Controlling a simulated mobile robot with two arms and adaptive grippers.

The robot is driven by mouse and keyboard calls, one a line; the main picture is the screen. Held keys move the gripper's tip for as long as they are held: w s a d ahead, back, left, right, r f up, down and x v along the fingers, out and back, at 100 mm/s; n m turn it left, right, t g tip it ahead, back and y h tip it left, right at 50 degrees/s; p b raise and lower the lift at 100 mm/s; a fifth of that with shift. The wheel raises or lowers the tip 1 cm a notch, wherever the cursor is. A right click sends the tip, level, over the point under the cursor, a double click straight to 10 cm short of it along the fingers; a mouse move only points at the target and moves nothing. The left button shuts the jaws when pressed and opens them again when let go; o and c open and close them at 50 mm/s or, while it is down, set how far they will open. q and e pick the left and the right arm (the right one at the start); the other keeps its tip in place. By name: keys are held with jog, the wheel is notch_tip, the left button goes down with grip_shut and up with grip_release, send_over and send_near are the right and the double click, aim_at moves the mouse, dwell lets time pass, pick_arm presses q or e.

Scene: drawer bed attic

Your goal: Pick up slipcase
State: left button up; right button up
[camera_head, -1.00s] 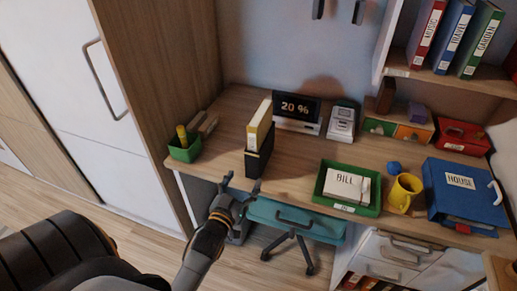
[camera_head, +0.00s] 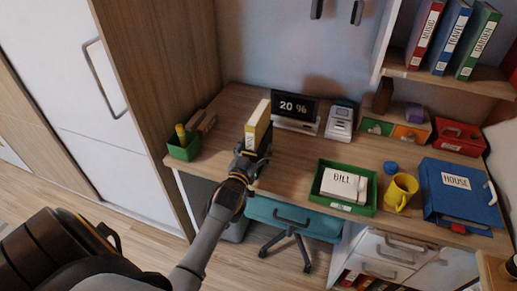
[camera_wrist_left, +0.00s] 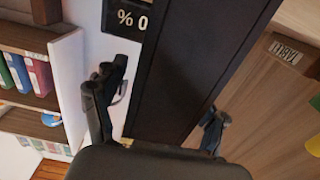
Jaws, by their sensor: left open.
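The black slipcase (camera_head: 265,147) stands upright on the desk with a yellow-and-white book (camera_head: 258,122) sticking out of its top. My left gripper (camera_head: 252,154) is open at the slipcase's near side and hides much of it in the head view. In the left wrist view, the dark slipcase (camera_wrist_left: 198,65) lies between the two spread fingers of the left gripper (camera_wrist_left: 160,115). I cannot tell whether either finger touches it. My right gripper is not in view.
The display (camera_head: 296,108) stands just behind the slipcase. A green pen box (camera_head: 184,151) is to its left. A green tray (camera_head: 325,186) with a BILL paper stack and a yellow mug (camera_head: 400,192) are to the right. The teal drawer (camera_head: 310,223) is below the desk edge.

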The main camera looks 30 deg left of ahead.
pick_arm(q)
jog(key=shift+w+a, duration=0.15)
jog(key=shift+w, duration=0.5)
jog(key=c, duration=1.3)
jog(key=shift+r, duration=0.2)
grip_shut()
